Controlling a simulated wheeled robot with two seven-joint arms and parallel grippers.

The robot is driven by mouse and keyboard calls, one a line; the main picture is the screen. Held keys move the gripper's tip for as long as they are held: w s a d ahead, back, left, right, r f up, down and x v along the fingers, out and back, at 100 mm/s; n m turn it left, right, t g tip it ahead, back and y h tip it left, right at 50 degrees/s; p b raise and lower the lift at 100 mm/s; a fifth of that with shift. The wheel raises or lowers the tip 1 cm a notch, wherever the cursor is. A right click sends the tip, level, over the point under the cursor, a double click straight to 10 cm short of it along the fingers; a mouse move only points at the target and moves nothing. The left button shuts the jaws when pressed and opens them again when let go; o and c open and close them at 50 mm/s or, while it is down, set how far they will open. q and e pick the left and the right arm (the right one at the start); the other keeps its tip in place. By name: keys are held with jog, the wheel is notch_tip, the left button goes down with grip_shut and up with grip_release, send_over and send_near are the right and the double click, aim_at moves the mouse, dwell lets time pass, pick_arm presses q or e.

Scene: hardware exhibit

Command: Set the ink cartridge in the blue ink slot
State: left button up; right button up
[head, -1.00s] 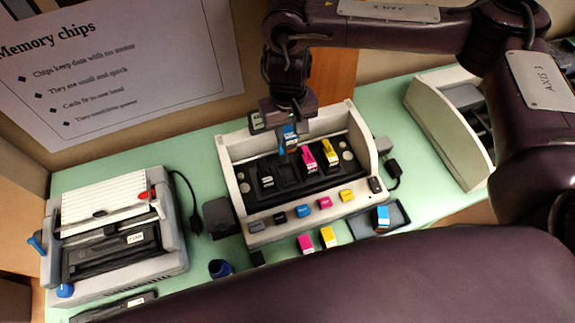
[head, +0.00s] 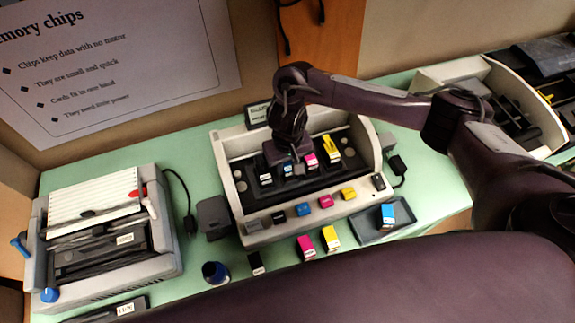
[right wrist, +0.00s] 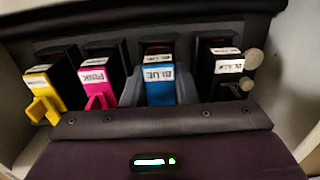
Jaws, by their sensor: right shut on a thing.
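The ink cartridge (right wrist: 160,82), blue with a BLUE label, stands in the dark carriage between the pink and black cartridges in the right wrist view. My right gripper (right wrist: 160,92) is shut on it, one grey finger at each side. In the head view the right gripper (head: 290,163) reaches down over the carriage (head: 317,183) and mostly hides this cartridge. The blue ink slot is hidden under the cartridge and gripper; whether the cartridge is fully seated I cannot tell. My left gripper is not in view.
The pink cartridge (right wrist: 96,82) and yellow cartridge (right wrist: 45,92) are on one side, the black cartridge (right wrist: 225,75) on the other, all close. Another blue cartridge (head: 387,214) is in a grey tray (head: 402,221). Loose pink (head: 306,247) and yellow (head: 330,238) cartridges lie in front.

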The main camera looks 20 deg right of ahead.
aim_at(287, 165)
jog(key=shift+f, duration=0.1)
jog(key=shift+f, duration=0.1)
jog(key=o, duration=0.9)
jog(key=shift+o, duration=0.2)
notch_tip(287, 165, up, 13)
jog(key=p, duration=0.3)
jog(key=shift+f+p, duration=0.2)
jog(key=shift+p, duration=0.1)
jog(key=shift+f, duration=0.1)
